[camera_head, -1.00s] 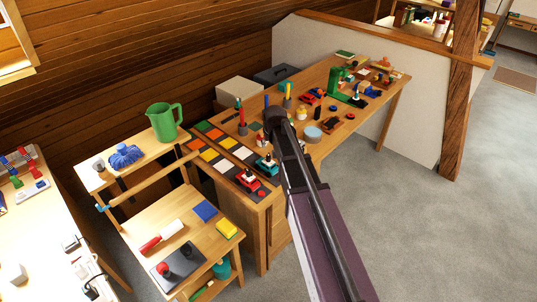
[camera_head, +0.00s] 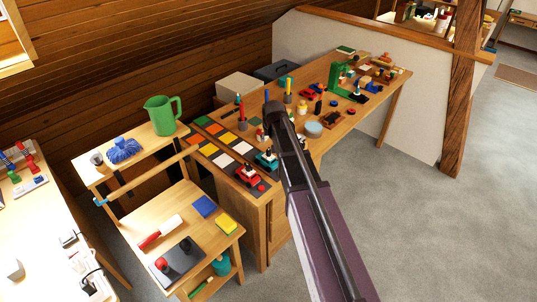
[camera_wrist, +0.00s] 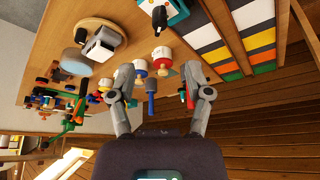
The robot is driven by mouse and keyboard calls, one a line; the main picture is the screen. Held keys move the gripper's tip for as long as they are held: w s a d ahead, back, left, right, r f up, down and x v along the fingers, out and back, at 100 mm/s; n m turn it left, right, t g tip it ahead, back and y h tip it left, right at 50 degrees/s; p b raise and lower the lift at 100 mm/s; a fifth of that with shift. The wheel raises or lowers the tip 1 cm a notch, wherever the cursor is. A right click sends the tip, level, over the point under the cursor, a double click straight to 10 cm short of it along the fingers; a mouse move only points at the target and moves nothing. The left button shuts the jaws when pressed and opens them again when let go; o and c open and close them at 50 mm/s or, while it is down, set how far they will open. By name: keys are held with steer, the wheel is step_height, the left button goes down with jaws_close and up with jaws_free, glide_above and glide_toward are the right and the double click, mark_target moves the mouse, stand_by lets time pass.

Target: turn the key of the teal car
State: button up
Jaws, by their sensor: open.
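The teal car (camera_head: 266,160) stands near the front edge of the long wooden table, beside a red car (camera_head: 248,175), just left of my arm. In the wrist view, a teal body that looks like this car (camera_wrist: 176,12) shows at the top edge, partly cut off. A black key-like piece (camera_wrist: 160,17) stands on it. My gripper (camera_wrist: 158,76) is open and empty, its two fingers spread. It is apart from the teal car, with small white-topped figures (camera_wrist: 162,60) seen between and beyond the fingers. In the head view my arm hides the gripper.
Coloured tiles (camera_head: 226,139) lie left of the cars. A blue stick (camera_wrist: 151,100) shows between the fingers. The floor (camera_head: 410,200) at right is clear.

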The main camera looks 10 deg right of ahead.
mark_target(269, 150)
steer(key=shift+b+x, duration=5)
steer(key=shift+x, duration=0.75)
steer(key=shift+d, duration=0.1)
steer(key=shift+c, duration=0.3)
steer(key=shift+s, duration=0.1)
jaws_close()
